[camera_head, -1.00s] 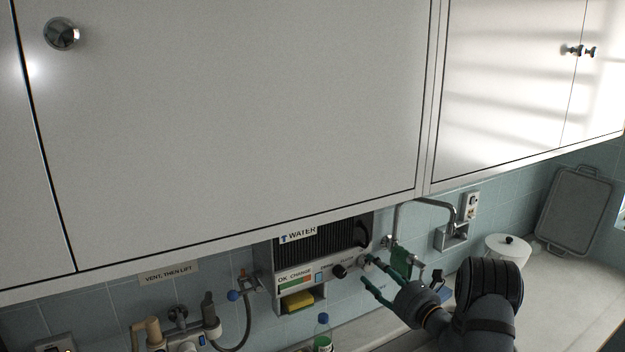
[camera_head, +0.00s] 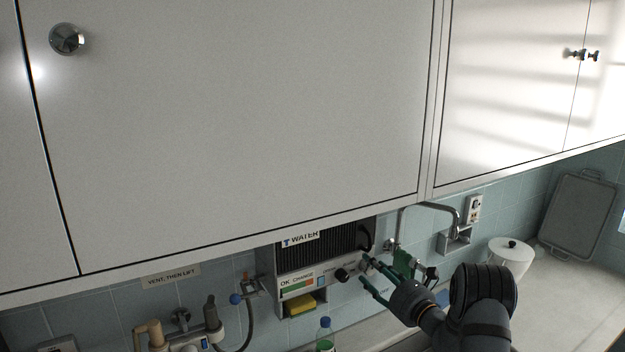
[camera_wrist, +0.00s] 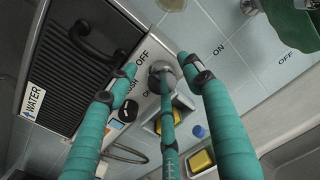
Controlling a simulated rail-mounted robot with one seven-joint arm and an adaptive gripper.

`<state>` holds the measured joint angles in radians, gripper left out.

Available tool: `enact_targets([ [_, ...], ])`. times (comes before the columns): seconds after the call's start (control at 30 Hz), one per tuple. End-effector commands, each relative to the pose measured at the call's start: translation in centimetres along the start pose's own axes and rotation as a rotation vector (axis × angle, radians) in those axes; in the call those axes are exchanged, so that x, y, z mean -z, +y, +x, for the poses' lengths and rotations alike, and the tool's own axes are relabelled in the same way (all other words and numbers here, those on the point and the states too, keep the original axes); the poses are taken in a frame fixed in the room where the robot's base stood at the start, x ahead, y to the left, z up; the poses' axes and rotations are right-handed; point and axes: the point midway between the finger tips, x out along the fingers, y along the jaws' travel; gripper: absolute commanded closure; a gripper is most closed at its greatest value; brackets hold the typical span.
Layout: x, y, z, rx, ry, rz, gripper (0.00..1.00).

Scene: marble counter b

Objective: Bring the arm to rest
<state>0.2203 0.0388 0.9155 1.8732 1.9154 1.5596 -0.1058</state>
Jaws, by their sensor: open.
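My gripper (camera_head: 364,270) has green fingers and is open at the right end of the water panel (camera_head: 318,284) under the wall cabinet. I cannot tell whether any finger touches the knob. Nothing is seen held. My dark wrist and forearm extend to the lower right in the head view.
A large cabinet (camera_head: 240,120) hangs above. A green cloth-like thing (camera_wrist: 292,22) is close on the right. A yellow sponge (camera_head: 300,305) sits below the panel, with a bottle (camera_head: 325,338) near it.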

Motion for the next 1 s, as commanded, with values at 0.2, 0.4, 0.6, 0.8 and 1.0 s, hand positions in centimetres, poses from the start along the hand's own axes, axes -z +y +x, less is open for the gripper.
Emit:
enact_targets([
  [0.2,0.0,-0.2,-2.8,0.004,0.004,0.105,0.50],
  [0.4,-0.1,-0.2,-7.2,0.005,0.003,0.103,0.50],
  [0.6,-0.2,-0.3,-11.5,0.006,0.000,0.103,0.50],
  [0.8,-0.1,0.1,-8.1,-0.006,0.000,0.094,0.50],
  [1.0,-0.1,0.1,-3.7,-0.004,0.001,0.096,0.50],
])
